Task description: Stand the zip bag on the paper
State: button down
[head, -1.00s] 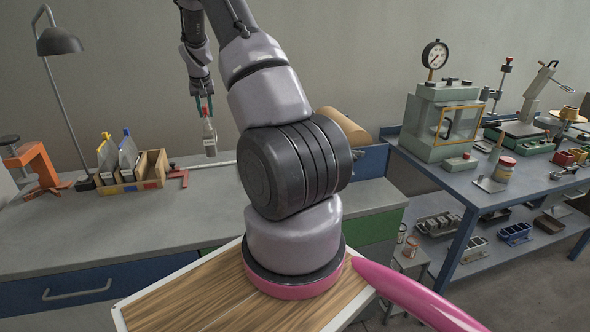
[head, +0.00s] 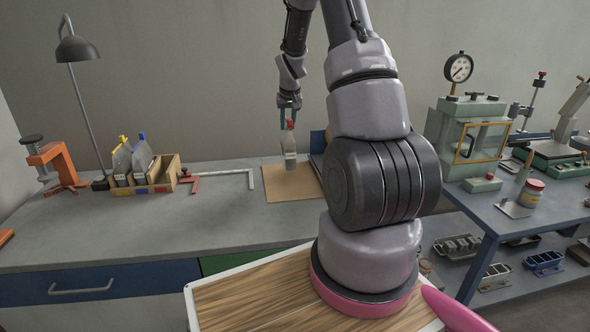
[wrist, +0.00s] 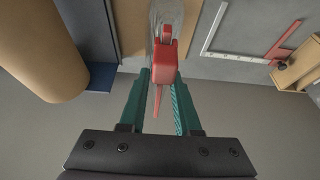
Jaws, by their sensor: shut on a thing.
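The zip bag (head: 290,148) is a greyish see-through pouch with a red top. It hangs upright below my gripper (head: 289,108), whose teal fingers are shut on the red top. In the wrist view the red top (wrist: 163,62) sits between the fingertips, with the clear bag (wrist: 168,14) beyond it. The paper (head: 296,188) is a flat brown sheet on the bench, partly hidden at the right by my arm. The bag's lower end shows over the paper's back part; I cannot tell whether it touches.
A wooden box (head: 166,174) with similar bags stands at left, near an orange clamp (head: 58,168) and a lamp (head: 76,48). A brown roll (wrist: 42,48) lies beside the paper.

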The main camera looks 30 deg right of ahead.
aim_at(289, 121)
notch_tip(289, 121, down, 9)
dwell(0.5)
jog(key=c, duration=0.6)
grip_release()
jog(key=shift+f, duration=0.15)
jog(key=v, duration=1.2)
jog(key=shift+a, duration=0.1)
jog(key=s+a+r+t+y, duration=0.1)
jog(key=s+a+r, duration=0.4)
jog(key=r, duration=0.4)
jog(key=s+a+r, duration=0.4)
jog(key=s+r, duration=0.4)
jog(key=r, duration=0.1)
jog(key=s+a+r, duration=0.2)
jog(key=s, duration=0.4)
jog(key=s+a+r+t+y, duration=0.1)
jog(key=s+a+r, duration=0.1)
jog(key=s, duration=0.4)
jog(key=s+a+r+m+y, duration=0.1)
jog(key=s+a+r, duration=0.1)
jog(key=s, duration=0.4)
jog(key=shift+s+a+r+t, duration=0.15)
jog(key=shift+s+a+t, duration=0.2)
jog(key=shift+a, duration=0.55)
